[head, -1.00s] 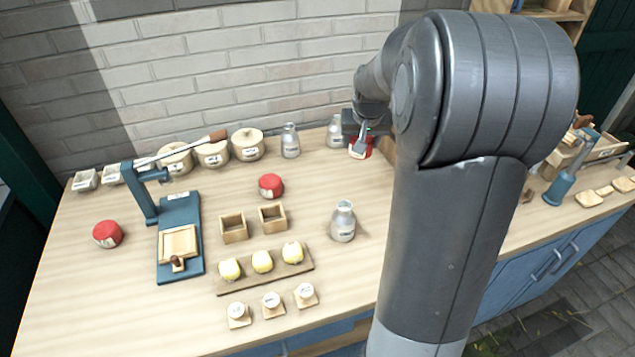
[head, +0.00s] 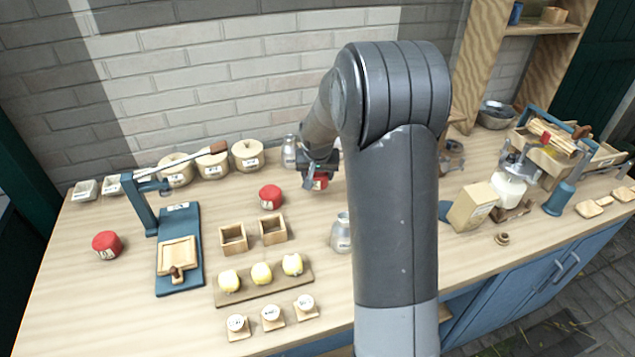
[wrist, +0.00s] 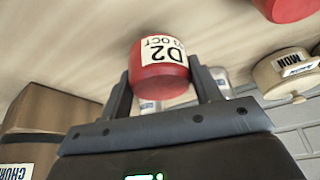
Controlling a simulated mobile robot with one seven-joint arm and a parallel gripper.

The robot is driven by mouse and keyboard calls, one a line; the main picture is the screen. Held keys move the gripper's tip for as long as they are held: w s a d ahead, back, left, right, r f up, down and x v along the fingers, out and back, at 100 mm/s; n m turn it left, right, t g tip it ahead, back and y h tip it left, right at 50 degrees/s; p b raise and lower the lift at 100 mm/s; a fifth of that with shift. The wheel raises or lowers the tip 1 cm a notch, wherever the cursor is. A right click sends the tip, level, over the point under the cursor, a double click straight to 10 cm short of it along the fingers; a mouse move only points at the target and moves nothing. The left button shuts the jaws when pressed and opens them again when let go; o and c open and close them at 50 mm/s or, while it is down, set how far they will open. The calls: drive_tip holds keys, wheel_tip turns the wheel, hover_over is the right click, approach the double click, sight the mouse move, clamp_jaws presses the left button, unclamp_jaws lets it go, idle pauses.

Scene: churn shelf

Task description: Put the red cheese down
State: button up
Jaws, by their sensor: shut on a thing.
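My gripper (head: 316,172) is shut on a red cheese (wrist: 165,80) with a white label reading "D2" and "OCT". In the wrist view the cheese sits between the two fingers. In the head view this cheese (head: 321,183) shows beneath the gripper, near the back of the counter. I cannot tell whether it touches the wood. A second red cheese (head: 270,196) stands to its left, behind two small wooden boxes. A third red cheese (head: 106,244) stands at the far left, beside the blue press (head: 179,240).
A metal churn (head: 290,152) stands behind my gripper, and another (head: 341,233) stands in front, partly hidden by my arm. Lidded crocks (head: 248,156) line the wall. A board with yellow pieces (head: 262,285) lies in front. Bare wood shows between the held cheese and the second cheese.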

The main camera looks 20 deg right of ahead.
sight(317, 182)
drive_tip(key=shift+f, duration=1.55)
drive_tip(key=o, duration=1.1)
drive_tip(key=shift+f, duration=0.15)
drive_tip(key=v, duration=1.3)
drive_tip(key=s+a+r+n, duration=0.1)
drive_tip(key=s+a+r, duration=0.1)
drive_tip(key=s+r, duration=0.35)
drive_tip(key=s+a+r+n, duration=0.1)
drive_tip(key=s+a+r, duration=0.15)
drive_tip(key=s, duration=0.55)
drive_tip(key=shift+n+t+y, duration=0.7)
drive_tip(key=shift+n, duration=0.1)
drive_tip(key=shift+s+a+r, duration=0.3)
drive_tip(key=shift+s+a, duration=0.2)
drive_tip(key=shift+s, duration=2.4)
drive_tip(key=shift+s+a+r, duration=0.25)
drive_tip(key=shift+s+a, duration=0.2)
drive_tip(key=shift+s, duration=2.4)
drive_tip(key=shift+s+a+r, duration=0.3)
drive_tip(key=shift+s+a, duration=0.2)
drive_tip(key=shift+s, duration=2.4)
